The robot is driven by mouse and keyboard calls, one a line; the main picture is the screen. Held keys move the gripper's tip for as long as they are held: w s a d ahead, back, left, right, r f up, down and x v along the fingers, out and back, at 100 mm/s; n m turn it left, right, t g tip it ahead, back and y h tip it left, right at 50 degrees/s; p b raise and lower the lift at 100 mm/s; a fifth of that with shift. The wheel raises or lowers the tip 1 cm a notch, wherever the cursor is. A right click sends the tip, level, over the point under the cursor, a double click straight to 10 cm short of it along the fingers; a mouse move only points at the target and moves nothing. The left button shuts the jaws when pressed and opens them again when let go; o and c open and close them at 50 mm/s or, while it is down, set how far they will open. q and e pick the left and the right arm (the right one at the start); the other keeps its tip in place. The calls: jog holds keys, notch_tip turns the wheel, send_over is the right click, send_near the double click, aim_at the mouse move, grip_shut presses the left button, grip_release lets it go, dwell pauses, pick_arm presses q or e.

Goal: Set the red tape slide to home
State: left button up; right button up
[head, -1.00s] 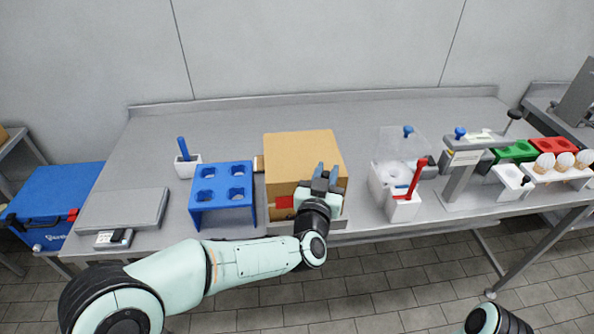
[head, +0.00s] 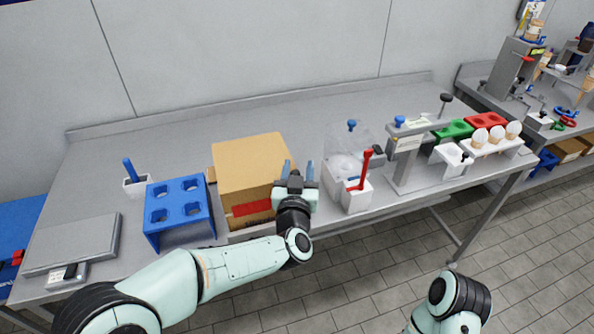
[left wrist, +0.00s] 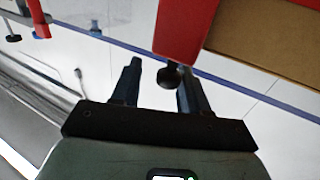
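The red tape slide (head: 252,208) shows as a red strip low on the front of the cardboard box (head: 248,165). My left gripper (head: 297,172) is at the right front edge of the box, fingers pointing away from me, to the right of the red strip. In the left wrist view a red part (left wrist: 185,28) hangs in from the top, with a dark round knob (left wrist: 170,77) below it. The knob appears between the finger lines of my left gripper (left wrist: 159,72), nearer the right finger, with a gap on the left. My right gripper is out of view.
A blue rack (head: 180,208) and a grey scale (head: 75,243) stand left of the box. A white holder (head: 357,196) with a red-handled tool (head: 366,165) stands close on the right. A grey press (head: 405,160) and a cone stand (head: 500,150) are farther right.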

pick_arm(q)
jog(key=shift+s+a+f, duration=0.1)
jog(key=shift+s, duration=0.05)
jog(key=s+a+b, duration=0.1)
jog(key=s+b, duration=0.1)
jog(key=s, duration=1.1)
jog(key=shift+a, duration=0.2)
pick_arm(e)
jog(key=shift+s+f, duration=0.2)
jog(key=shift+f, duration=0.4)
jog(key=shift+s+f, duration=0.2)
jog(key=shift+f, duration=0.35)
